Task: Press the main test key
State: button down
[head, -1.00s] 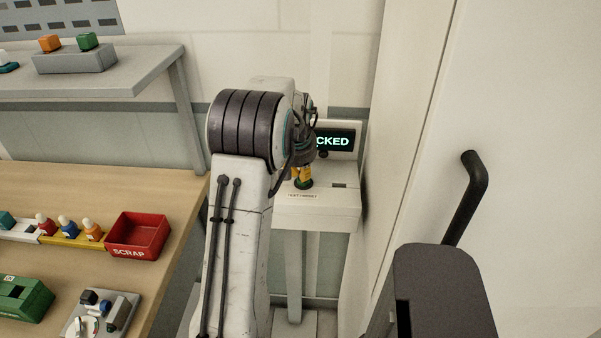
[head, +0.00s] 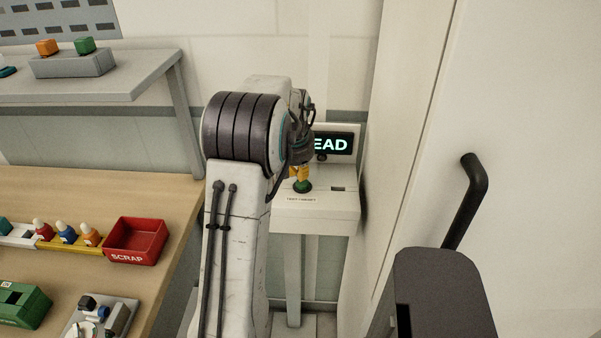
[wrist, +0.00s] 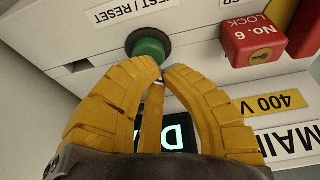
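The test key is a round green button (head: 302,187) in a dark collar on a white panel box, beside a "TEST / RESET" label. It also shows in the wrist view (wrist: 148,46). My gripper (head: 299,172) is just above the button in the head view, partly hidden by my arm. In the wrist view my gripper's yellow fingers (wrist: 163,72) come together at the tips, with nothing seen between them. The tips are right by the button's edge; I cannot tell whether they touch it. The display (head: 332,144) is partly hidden and shows "EAD".
A wooden bench with a red scrap bin (head: 136,240) is at left. A white door with a dark handle (head: 470,200) is at right.

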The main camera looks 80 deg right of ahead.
jog(key=b+v, duration=0.1)
jog(key=v, duration=1)
jog(key=shift+d, duration=0.2)
